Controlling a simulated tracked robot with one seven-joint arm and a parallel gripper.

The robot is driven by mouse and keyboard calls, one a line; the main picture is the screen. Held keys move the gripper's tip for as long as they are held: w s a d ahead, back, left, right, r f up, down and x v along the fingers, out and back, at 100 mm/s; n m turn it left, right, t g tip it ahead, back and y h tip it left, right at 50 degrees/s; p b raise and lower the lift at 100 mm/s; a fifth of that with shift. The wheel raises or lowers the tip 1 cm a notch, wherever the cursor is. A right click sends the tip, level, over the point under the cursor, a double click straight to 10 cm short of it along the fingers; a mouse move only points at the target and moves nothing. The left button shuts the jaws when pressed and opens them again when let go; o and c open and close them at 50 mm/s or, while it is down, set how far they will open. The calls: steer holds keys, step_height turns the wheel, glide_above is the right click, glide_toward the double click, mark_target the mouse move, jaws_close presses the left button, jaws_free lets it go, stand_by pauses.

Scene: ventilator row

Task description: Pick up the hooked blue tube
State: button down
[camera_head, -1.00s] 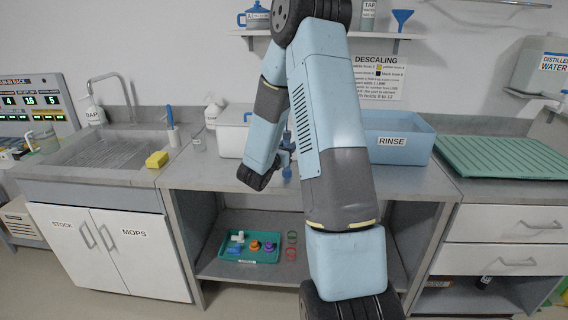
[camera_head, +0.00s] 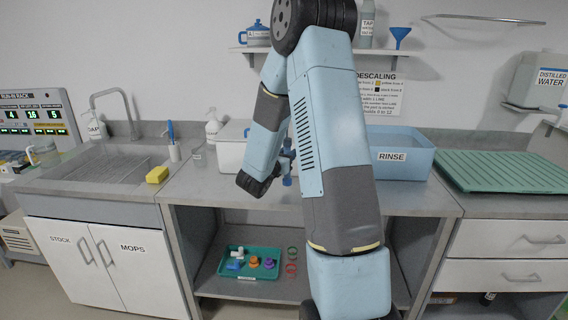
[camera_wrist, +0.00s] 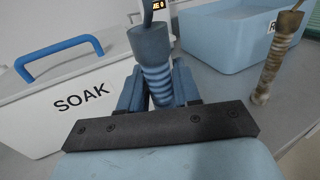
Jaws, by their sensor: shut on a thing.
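In the wrist view, the blue tube (camera_wrist: 150,42) has a ribbed lower part and stands roughly upright between the two blue fingers of my gripper (camera_wrist: 158,88). My gripper is shut on the ribbed part. The tube's upper end runs out of the top of the picture, so its hook is not clearly seen. In the head view my gripper (camera_head: 286,168) is small and partly hidden by my arm, above the counter between the white box and the rinse tub.
The white SOAK box (camera_wrist: 85,95) with a blue handle is at left. The blue RINSE tub (camera_wrist: 225,38) is behind, at right. A brown ribbed tube (camera_wrist: 273,65) is at right. A green drying mat (camera_head: 500,165) lies on the right counter. A teal tray (camera_head: 248,276) of small parts sits below.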

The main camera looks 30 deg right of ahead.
steer(key=s+a+r, duration=0.8)
steer(key=s+r, duration=0.1)
steer(key=s, duration=0.2)
steer(key=shift+s+r, duration=0.3)
steer(key=shift+r, duration=0.1)
steer(key=shift+d, duration=0.2)
